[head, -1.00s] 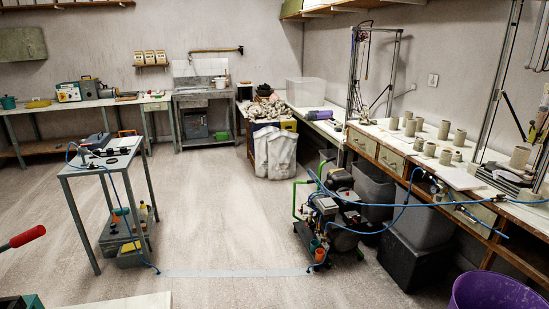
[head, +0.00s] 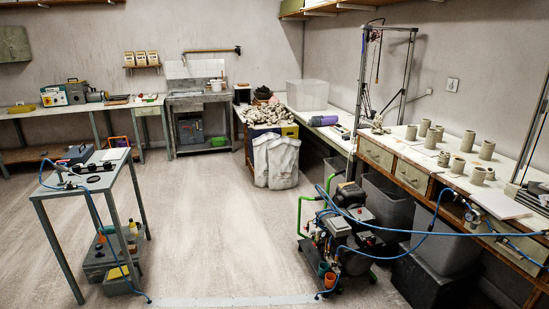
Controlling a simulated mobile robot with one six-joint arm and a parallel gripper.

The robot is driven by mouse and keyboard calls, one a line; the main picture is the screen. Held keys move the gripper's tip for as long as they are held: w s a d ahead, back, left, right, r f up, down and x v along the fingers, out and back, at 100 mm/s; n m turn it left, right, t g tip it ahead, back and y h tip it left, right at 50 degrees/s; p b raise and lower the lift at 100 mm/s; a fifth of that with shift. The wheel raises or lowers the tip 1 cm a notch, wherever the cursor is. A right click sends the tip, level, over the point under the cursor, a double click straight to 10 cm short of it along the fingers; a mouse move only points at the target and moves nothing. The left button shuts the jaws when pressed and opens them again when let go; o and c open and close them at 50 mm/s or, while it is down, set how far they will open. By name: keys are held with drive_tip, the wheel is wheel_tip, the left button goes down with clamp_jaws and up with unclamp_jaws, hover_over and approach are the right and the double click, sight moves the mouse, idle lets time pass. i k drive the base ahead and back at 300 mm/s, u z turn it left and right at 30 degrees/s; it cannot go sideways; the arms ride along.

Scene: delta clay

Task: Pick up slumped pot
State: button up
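Several grey clay pots stand on the long bench (head: 512,168) along the right wall. One upright pot (head: 487,149) is near the middle of the group, with another pot (head: 467,141) to its left. A shorter, irregular pot (head: 478,175) sits closer to the bench's front edge beside a small piece (head: 490,174). It may be the slumped pot, but it is too small to be sure. Other pots (head: 424,127) stand farther back. My gripper is not in view.
A compressor (head: 345,235) with blue hoses stands on the floor before the bench; one hose stretches across the bench's front. Grey bins (head: 440,235) fill the space under the bench. Open floor (head: 220,220) lies between cart and compressor.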

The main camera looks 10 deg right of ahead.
sight(491, 174)
drive_tip(key=i, duration=2)
drive_tip(key=u, duration=1.45)
drive_tip(key=k, duration=0.1)
drive_tip(key=z, duration=2.95)
drive_tip(key=i, duration=0.55)
